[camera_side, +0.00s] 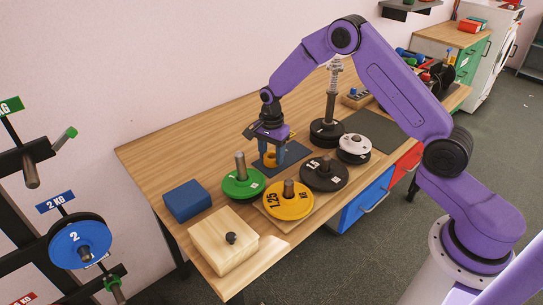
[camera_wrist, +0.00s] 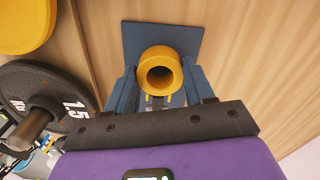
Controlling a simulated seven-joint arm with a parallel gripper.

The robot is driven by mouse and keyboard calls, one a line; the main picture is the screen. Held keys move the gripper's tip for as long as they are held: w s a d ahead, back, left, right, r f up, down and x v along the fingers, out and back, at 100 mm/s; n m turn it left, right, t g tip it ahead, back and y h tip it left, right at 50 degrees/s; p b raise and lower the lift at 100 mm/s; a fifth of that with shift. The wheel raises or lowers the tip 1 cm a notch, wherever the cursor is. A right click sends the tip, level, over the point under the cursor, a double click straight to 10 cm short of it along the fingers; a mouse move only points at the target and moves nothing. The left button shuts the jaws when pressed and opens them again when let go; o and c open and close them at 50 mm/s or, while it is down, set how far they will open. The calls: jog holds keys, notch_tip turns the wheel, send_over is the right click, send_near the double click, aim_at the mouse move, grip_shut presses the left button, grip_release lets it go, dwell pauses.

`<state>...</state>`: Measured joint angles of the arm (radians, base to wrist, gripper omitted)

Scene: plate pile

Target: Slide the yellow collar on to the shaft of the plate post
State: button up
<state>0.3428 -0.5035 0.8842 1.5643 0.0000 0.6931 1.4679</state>
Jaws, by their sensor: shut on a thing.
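The yellow collar (camera_wrist: 160,53) is a thick ring between the two blue fingers of my gripper (camera_wrist: 160,78), with its hole facing the wrist camera. In the side view my gripper (camera_side: 271,155) points down and is shut on the collar (camera_side: 269,160), over the dark blue mat (camera_side: 297,152). Whether the collar touches the mat is hard to tell. A tall metal post (camera_side: 332,100) stands on black plates behind and right of my gripper. Shorter shafts rise from the green plate (camera_side: 236,190), the yellow 1.25 plate (camera_side: 287,208) and the black 1.5 plate (camera_side: 323,181). Which is the plate post is unclear.
A white plate stack (camera_side: 354,146) stands right of the black plate. A blue block (camera_side: 187,200) and a wooden box with a knob (camera_side: 222,242) are at the front left. A rack with a blue plate (camera_side: 80,245) is at far left. The table's back left is clear.

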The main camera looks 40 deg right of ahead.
notch_tip(320, 180, up, 3)
jog(key=shift+f, duration=0.1)
jog(key=s+r, duration=1)
jog(key=s, duration=0.4)
jog(key=shift+d, duration=0.3)
jog(key=w+a+r+n, duration=0.1)
jog(key=w+a+r, duration=0.3)
jog(key=w+a, duration=0.2)
jog(key=w+a+r+n+g, duration=0.1)
jog(key=w+a+r+n, duration=0.1)
jog(key=w+a+r, duration=0.3)
jog(key=shift+w+a+r, duration=0.3)
jog(key=shift+w+a, duration=0.3)
jog(key=shift+a, duration=1.2)
